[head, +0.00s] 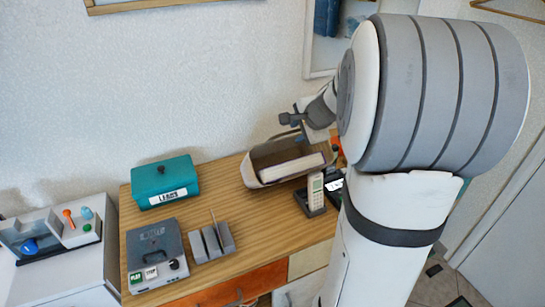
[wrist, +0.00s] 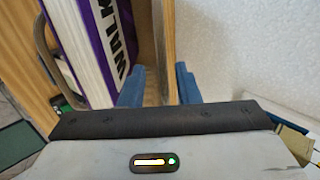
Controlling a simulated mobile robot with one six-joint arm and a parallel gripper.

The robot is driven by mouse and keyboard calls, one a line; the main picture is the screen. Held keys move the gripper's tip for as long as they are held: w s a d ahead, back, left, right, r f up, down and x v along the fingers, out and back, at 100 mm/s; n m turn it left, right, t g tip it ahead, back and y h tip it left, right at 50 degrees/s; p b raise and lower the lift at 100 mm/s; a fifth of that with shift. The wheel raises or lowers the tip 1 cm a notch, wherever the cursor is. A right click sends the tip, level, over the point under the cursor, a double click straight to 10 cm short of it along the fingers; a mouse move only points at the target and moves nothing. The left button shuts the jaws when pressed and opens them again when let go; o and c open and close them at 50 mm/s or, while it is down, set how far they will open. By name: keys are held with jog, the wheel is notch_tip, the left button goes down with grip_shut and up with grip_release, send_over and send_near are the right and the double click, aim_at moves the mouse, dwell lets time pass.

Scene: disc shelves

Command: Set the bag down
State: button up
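The bag (head: 257,177) is a tan, open-topped tote on the wooden desk. Its base looks level with the desk top, though any small gap under it cannot be made out. A purple and white box or book (wrist: 92,45), lettered "WALK", is inside it and shows as a pale block in the head view (head: 292,168). My gripper (head: 292,118) is over the bag's back rim, close to the wall. In the wrist view its blue fingers (wrist: 158,86) stand apart, with a brown strip seen between them. No handle is clearly clamped.
A cordless phone (head: 316,192) stands in its cradle just right of the bag. A teal box (head: 165,181), a grey device with buttons (head: 156,255) and a grey rack (head: 212,241) occupy the desk's left part. Bare desk (head: 270,226) lies in front of the bag.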

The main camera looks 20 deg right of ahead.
jog(key=x, duration=0.6)
jog(key=shift+w+a, duration=0.25)
jog(key=shift+a, duration=0.15)
jog(key=shift+f, duration=0.1)
grip_shut()
dwell(0.8)
jog(key=shift+w+r, duration=0.1)
jog(key=shift+r, duration=0.15)
